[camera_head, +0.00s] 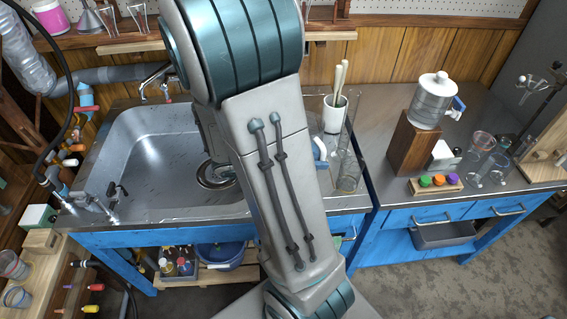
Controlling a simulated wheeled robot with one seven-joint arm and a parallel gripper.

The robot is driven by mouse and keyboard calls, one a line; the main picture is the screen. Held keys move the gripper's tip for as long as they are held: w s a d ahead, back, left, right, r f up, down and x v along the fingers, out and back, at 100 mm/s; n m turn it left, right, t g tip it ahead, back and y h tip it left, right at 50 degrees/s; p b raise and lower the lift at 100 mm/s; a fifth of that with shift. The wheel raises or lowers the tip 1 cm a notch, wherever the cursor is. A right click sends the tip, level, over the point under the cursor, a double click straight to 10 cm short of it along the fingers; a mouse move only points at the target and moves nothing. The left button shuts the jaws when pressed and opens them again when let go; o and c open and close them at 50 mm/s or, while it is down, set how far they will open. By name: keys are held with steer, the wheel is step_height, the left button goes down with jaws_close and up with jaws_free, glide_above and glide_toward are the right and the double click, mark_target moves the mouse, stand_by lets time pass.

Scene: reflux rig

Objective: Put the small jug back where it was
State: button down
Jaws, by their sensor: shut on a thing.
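My gripper is not seen; my own arm fills the middle of the view and covers what is behind it, including part of the sink and counter. A grey part of my arm shows behind the near link, over the sink's right side. I cannot make out the small jug for certain. A small blue and white piece (320,149) shows at the arm's right edge on the counter, mostly hidden, and I cannot tell what it is. Whatever my gripper holds is hidden.
The steel sink (150,155) lies left of my arm. A tall glass cylinder (349,178) and a white utensil pot (335,113) stand right of it. On the right bench stand a water dispenser (433,103), clear beakers (480,145) and a rack of coloured caps (436,187).

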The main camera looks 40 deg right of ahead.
steer(key=w+f, duration=0.2)
steer(key=w, duration=0.1)
steer(key=w+d+f, duration=0.1)
steer(key=w+f, duration=0.1)
steer(key=w, duration=0.2)
steer(key=w+f, duration=0.3)
steer(key=w, duration=0.1)
steer(key=shift+d, duration=0.2)
steer(key=shift+w+f+b, duration=0.15)
steer(key=shift+f+b, duration=0.3)
steer(key=shift+f, duration=1.6)
steer(key=shift+f, duration=0.2)
steer(key=c, duration=1.5)
jaws_free()
steer(key=shift+o, duration=0.2)
steer(key=shift+r, duration=0.2)
